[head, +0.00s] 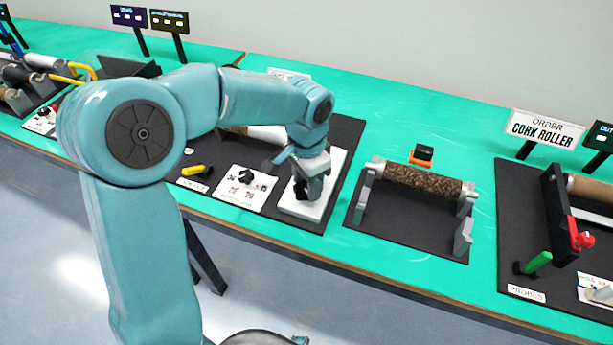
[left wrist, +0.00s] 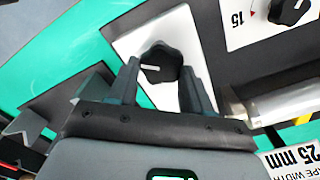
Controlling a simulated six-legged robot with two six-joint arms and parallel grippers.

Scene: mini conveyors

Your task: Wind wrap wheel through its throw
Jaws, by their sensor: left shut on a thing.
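The wrap wheel, a black lobed knob (left wrist: 158,64) with a white pointer line, sits on a white plate (head: 290,208) at the right end of a dark station board. In the left wrist view the white plate (left wrist: 135,42) shows around it. My left gripper (head: 309,180) reaches down over the plate, and its fingers (left wrist: 165,88) stand on both sides of the knob, shut on it. In the head view the gripper mostly hides the knob. The pointer line points to the left in the left wrist view. My right gripper is not in view.
A smaller black knob (head: 246,176) sits on a printed card left of the plate, near a yellow handle (head: 193,170). A cork roller (head: 422,181) lies on grey stands to the right. An orange and black block (head: 423,154) stands behind it. Green table shows between the boards.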

